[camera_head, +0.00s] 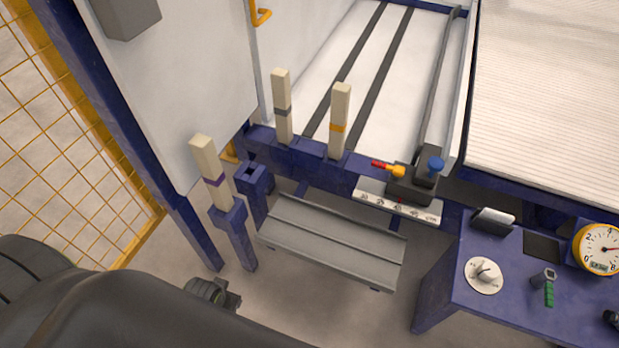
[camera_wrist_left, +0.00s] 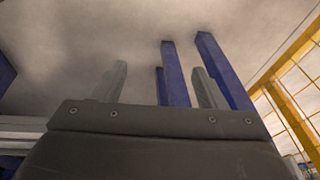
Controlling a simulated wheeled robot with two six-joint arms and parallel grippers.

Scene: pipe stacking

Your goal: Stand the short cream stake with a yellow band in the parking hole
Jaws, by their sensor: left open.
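The cream stake with a yellow band (camera_head: 340,108) stands upright in the blue beam (camera_head: 300,158) in the head view. A blue post with an empty square hole in its top (camera_head: 254,180), which looks like the parking hole, stands to the left of it. My left gripper (camera_head: 222,296) is low at the bottom left, below and in front of the posts and apart from the stake. In the left wrist view my left gripper (camera_wrist_left: 160,72) has its two fingers spread with nothing held between them; blue posts (camera_wrist_left: 174,75) show beyond. My right gripper is not in view.
A stake with a grey-green band (camera_head: 281,92) stands in the beam, and one with a purple band (camera_head: 207,160) in a nearer post. A grey step (camera_head: 330,243) lies below. A knobbed lever block (camera_head: 410,180) is right of the yellow-banded stake. A blue bench (camera_head: 450,295) stands right.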

